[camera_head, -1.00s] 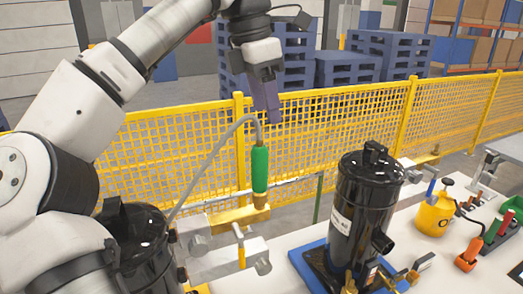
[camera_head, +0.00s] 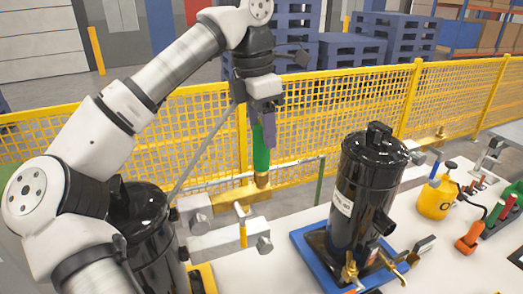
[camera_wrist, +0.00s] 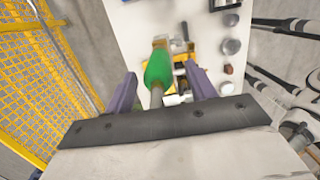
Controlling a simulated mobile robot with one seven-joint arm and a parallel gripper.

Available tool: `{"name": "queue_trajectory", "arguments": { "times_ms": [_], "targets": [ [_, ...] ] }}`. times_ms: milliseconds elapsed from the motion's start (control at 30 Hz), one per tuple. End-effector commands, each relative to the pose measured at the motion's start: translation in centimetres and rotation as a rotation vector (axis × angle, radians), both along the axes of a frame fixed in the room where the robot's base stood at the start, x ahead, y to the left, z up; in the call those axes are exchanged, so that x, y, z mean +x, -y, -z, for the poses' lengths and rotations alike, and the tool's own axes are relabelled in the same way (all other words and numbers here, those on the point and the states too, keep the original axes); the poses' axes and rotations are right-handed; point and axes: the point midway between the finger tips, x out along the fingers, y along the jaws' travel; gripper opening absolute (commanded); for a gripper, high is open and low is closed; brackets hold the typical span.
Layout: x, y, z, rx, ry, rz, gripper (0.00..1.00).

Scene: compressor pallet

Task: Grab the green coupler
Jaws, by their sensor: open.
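The green coupler (camera_head: 261,150) stands upright on a brass fitting (camera_head: 261,181), with a grey hose at its top. My gripper (camera_head: 264,138) is at the coupler's upper part in the head view, its purple fingers overlapping it. In the wrist view the coupler (camera_wrist: 159,70) shows between the two open purple fingers (camera_wrist: 162,90), nearer the left one. The head view does not show clearly whether a finger touches it. Nothing is gripped.
A black compressor (camera_head: 365,190) stands on a blue tray (camera_head: 300,234) to the right. Another black compressor (camera_head: 140,225) is at left, partly behind my arm. A yellow mesh fence (camera_head: 330,120) runs behind. A yellow canister (camera_head: 435,196) and tools stand at right.

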Motion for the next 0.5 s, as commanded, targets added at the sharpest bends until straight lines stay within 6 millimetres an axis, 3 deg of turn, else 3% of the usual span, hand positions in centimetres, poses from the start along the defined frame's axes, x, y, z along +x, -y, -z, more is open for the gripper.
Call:
{"name": "queue_trajectory", "arguments": {
  "times_ms": [233,500],
  "targets": [
    [0.3,0.1,2.9,0.0,-0.001,0.0,0.56],
    [0.3,0.2,3.2,0.0,0.0,0.0,0.54]
  ]
}}
